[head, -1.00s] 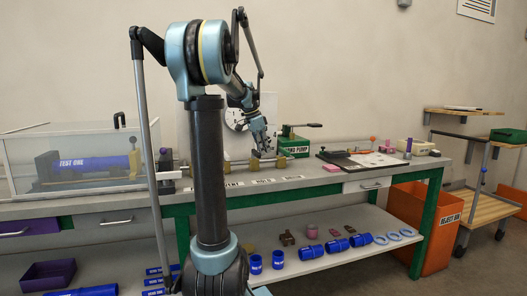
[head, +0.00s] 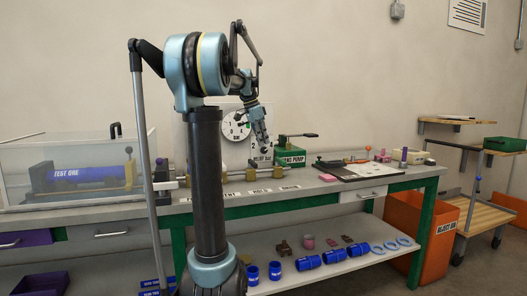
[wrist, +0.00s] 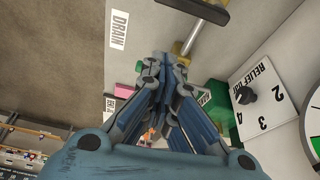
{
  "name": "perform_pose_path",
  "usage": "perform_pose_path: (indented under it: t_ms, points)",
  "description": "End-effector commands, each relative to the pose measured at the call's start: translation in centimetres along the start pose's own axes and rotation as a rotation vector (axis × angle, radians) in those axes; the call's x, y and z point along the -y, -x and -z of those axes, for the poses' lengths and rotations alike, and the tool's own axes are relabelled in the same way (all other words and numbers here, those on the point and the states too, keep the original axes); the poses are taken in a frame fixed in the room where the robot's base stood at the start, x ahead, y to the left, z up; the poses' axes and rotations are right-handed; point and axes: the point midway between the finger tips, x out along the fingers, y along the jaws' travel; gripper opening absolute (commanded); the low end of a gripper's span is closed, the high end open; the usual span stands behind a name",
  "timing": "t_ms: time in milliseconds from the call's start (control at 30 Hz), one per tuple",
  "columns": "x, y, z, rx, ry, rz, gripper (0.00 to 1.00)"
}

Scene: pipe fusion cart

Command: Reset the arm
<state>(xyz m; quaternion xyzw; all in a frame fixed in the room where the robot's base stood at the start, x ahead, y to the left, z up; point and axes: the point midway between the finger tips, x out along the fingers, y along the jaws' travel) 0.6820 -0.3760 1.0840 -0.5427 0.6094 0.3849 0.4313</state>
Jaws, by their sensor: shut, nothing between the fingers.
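My gripper (head: 262,152) hangs above the back of the workbench (head: 325,190), in front of the panel with the round dial (head: 236,125). Its fingers point down and are together with nothing between them. In the wrist view my gripper (wrist: 160,65) is also closed, over the grey bench top. My arm is bent over at the top, with its forearm reaching out over the bench.
The green hand pump (head: 290,155) stands just right of my gripper. A clear test enclosure (head: 75,150) is at left, and the relief dial (wrist: 245,95) shows in the wrist view. An orange reject bin (head: 422,235) stands right of the bench.

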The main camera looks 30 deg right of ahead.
Motion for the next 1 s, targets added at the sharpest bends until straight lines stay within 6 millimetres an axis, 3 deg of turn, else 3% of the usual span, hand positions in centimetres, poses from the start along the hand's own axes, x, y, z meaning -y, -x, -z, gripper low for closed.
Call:
perform_pose_path:
  t_ms: [200,733,867,1000]
  points:
    - [0.1,1.0,-0.1,0.0,0.003,0.001,0.0]
    - [0.0,1.0,-0.3,0.0,0.007,0.002,0.0]
    - [-0.6,1.1,-2.3,0.008,0.064,0.014,0.0]
    - [-2.3,0.9,-7.0,0.028,0.204,0.047,0.0]
